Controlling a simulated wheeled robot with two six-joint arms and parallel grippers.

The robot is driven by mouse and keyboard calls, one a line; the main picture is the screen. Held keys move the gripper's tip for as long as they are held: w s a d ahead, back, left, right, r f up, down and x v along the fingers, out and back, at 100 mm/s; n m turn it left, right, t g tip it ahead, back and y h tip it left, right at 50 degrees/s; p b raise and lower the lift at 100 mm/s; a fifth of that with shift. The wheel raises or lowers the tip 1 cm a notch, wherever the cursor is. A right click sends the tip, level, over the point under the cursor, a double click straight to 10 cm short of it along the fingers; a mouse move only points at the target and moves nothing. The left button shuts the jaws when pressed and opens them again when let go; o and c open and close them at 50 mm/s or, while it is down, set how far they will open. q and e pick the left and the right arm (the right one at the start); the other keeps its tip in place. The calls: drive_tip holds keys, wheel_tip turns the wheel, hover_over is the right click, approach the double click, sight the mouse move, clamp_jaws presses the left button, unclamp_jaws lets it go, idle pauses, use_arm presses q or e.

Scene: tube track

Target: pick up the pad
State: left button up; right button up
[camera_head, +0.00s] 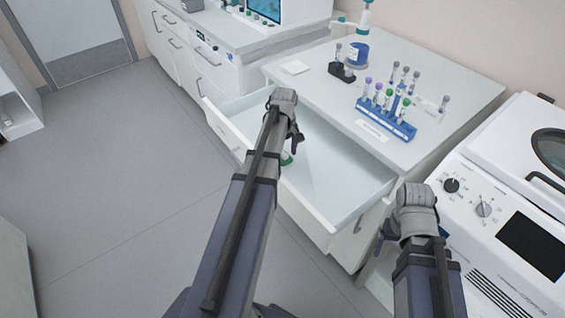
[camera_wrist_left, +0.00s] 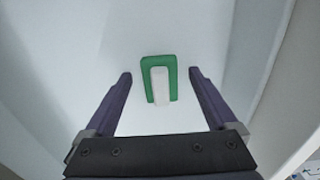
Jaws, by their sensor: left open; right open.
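The pad (camera_wrist_left: 148,66) shows in the left wrist view as a green frame-like shape with a white block at its middle, lying on the pale drawer floor. In the head view only a small green part of it (camera_head: 286,158) shows beside my left gripper (camera_head: 294,139); my arm hides the rest. My left gripper is over the open drawer (camera_head: 335,183). Its two fingers are apart, and in the left wrist view the pad lies between and slightly beyond them, with nothing held. My right gripper (camera_head: 384,240) is near the drawer's right front corner; its fingers are mostly hidden.
The drawer walls stand close around the left gripper. A white machine (camera_head: 500,215) stands at the right.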

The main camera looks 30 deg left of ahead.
use_arm(q)
drive_tip(key=shift+f, duration=0.15)
use_arm(e)
drive_tip(key=shift+f, duration=0.15)
use_arm(q)
drive_tip(key=c, duration=1.4)
wheel_tip(320, 180, up, 17)
drive_tip(key=p, duration=1.8)
use_arm(e)
wheel_tip(320, 180, up, 17)
use_arm(q)
drive_tip(key=b, duration=0.8)
hover_over(284, 153)
wheel_tip(284, 153, down, 7)
drive_tip(key=shift+f, duration=0.1)
use_arm(e)
wheel_tip(284, 153, down, 7)
drive_tip(key=shift+c, duration=0.2)
